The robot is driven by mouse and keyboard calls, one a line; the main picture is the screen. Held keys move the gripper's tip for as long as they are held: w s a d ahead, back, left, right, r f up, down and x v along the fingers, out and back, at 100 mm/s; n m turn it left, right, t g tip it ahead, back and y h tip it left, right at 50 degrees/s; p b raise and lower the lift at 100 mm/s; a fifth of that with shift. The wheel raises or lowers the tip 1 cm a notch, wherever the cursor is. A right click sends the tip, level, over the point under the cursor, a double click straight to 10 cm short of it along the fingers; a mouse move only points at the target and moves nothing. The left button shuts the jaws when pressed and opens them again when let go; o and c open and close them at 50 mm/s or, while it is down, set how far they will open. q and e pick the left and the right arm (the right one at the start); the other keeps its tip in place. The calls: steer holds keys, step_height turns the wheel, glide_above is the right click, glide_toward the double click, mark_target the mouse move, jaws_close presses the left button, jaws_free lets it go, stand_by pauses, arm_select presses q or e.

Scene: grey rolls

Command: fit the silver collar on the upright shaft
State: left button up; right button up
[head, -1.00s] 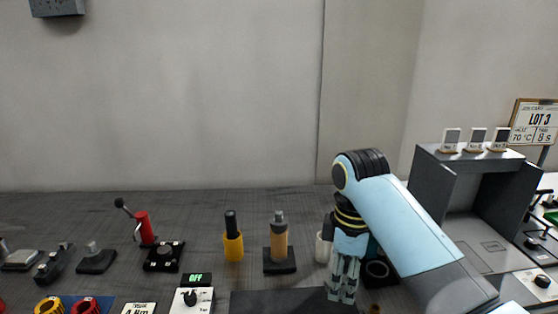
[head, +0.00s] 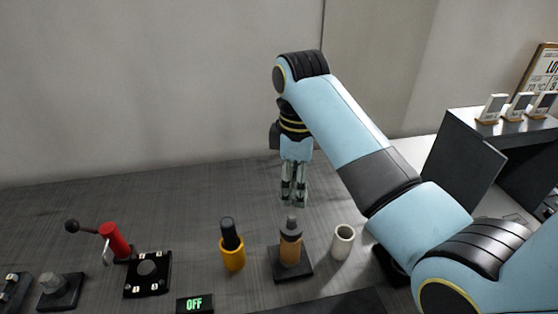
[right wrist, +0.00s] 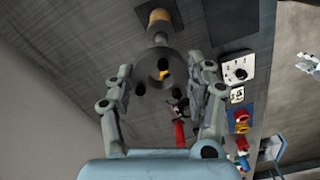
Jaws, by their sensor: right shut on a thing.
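The upright shaft (head: 290,247) stands on a square black base in the head view, with a tan-brown body and a grey top. My right gripper (head: 294,201) points down just above and behind its top in the picture. In the right wrist view the gripper (right wrist: 160,78) is shut on the silver collar (right wrist: 144,62), a grey ring between the fingertips. The shaft (right wrist: 159,20) shows beyond the collar's far edge. The collar's hole is not around it; something yellow shows through the hole. The collar is hard to make out in the head view. My left gripper is not in view.
A yellow holder (head: 233,258) with a black-handled thing stands left of the shaft, and a white cup (head: 343,240) stands close on its right. A grey open housing (head: 462,160) stands at right. The table behind the shaft is clear.

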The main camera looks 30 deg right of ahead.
steer(key=shift+r, duration=0.1)
steer(key=shift+s+r, duration=0.1)
steer(key=shift+s, duration=0.05)
steer(key=shift+f+b, duration=0.65)
steer(key=shift+f, duration=1.85)
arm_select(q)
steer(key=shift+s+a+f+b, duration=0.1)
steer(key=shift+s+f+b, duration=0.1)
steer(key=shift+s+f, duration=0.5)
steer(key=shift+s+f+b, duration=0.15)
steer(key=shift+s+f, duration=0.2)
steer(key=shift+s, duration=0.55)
arm_select(e)
steer(key=shift+f, duration=0.4)
arm_select(q)
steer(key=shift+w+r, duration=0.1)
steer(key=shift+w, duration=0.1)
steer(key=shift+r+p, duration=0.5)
steer(key=shift+p, duration=0.1)
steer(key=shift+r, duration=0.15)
